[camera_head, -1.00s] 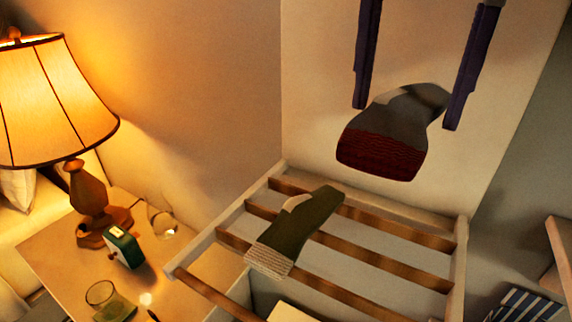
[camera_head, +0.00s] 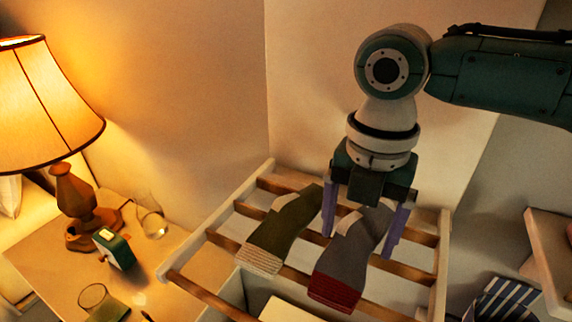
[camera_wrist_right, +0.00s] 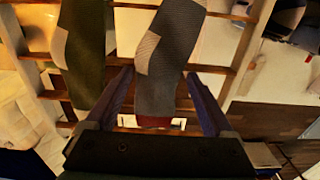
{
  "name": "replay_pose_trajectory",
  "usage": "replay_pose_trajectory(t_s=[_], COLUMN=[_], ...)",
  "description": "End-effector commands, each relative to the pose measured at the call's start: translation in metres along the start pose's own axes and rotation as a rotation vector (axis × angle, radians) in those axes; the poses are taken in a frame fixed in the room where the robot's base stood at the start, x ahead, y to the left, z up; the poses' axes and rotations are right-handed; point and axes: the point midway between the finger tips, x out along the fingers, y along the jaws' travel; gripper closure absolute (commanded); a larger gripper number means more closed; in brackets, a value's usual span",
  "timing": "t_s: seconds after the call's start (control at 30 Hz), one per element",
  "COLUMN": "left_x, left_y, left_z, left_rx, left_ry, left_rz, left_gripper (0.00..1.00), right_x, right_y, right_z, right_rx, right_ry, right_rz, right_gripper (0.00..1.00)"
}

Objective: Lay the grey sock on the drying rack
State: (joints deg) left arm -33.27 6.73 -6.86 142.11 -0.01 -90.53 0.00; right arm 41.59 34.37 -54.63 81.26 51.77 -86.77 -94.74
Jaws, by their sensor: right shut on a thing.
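The grey sock (camera_head: 345,255) has a dark red cuff and a lighter heel patch. It is at the drying rack, over the wooden bars, just right of the green sock. My right gripper (camera_head: 357,241) points down with one purple finger on each side of the grey sock, shut on it. The sock also shows between the fingers in the right wrist view (camera_wrist_right: 172,60). The drying rack (camera_head: 215,215) has a pale frame and several wooden bars. I cannot tell whether the grey sock rests on the bars. My left gripper is not in view.
A green sock (camera_head: 285,230) with a pale cuff lies across the bars on the left. A lit lamp (camera_head: 75,205), a green clock (camera_head: 115,248) and glasses stand on the bedside table (camera_head: 50,250). A striped cloth (camera_head: 500,300) is at lower right.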

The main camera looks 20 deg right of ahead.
Motion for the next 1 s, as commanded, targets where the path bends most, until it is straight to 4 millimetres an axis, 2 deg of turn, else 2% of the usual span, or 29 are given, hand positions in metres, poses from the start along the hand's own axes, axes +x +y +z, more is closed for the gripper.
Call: replay_pose_trajectory(t_s=[0.33,0.37,0.43,0.67,0.8,0.87,1.0], left_x=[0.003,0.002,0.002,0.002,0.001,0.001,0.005], left_y=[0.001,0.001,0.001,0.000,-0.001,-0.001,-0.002], left_z=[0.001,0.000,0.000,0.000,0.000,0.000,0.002], left_rx=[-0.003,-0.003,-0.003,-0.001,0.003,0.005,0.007], left_ry=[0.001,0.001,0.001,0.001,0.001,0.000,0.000], left_rz=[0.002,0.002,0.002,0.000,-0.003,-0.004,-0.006], left_gripper=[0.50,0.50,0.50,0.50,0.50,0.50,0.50], right_x=[0.005,0.003,0.003,0.003,-0.006,-0.015,-0.045], right_y=[0.000,0.000,0.000,0.000,0.001,0.002,0.002], right_z=[0.000,0.000,0.000,0.000,0.000,0.000,0.001], right_rx=[0.000,0.000,0.000,0.000,-0.001,-0.002,-0.001], right_ry=[0.000,0.000,0.000,0.000,-0.001,0.000,-0.002], right_rz=[0.000,0.001,0.001,0.001,0.004,0.005,0.007], right_gripper=[0.65,0.09,0.01,0.00,0.00,0.00,0.00])
